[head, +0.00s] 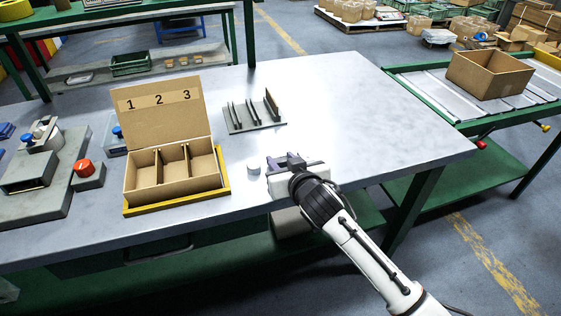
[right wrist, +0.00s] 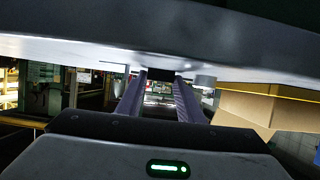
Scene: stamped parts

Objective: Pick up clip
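My right gripper (head: 285,161) is low over the front part of the metal table, right of a small grey cylinder. In the right wrist view its two fingers (right wrist: 160,88) stand apart, with a gap between them. A small dark piece (right wrist: 162,74) shows at the far end of that gap, against the table; I cannot tell whether it is the clip or whether the fingers touch it. No clip can be made out clearly in the head view, where the gripper may hide it. My left gripper is not in view.
The small grey cylinder (head: 254,170) stands close left of the gripper. A cardboard box with compartments marked 1, 2, 3 (head: 160,102) sits in a yellow tray (head: 222,196). A grey slotted rack (head: 262,123) lies behind. The table's right side (head: 380,120) is clear.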

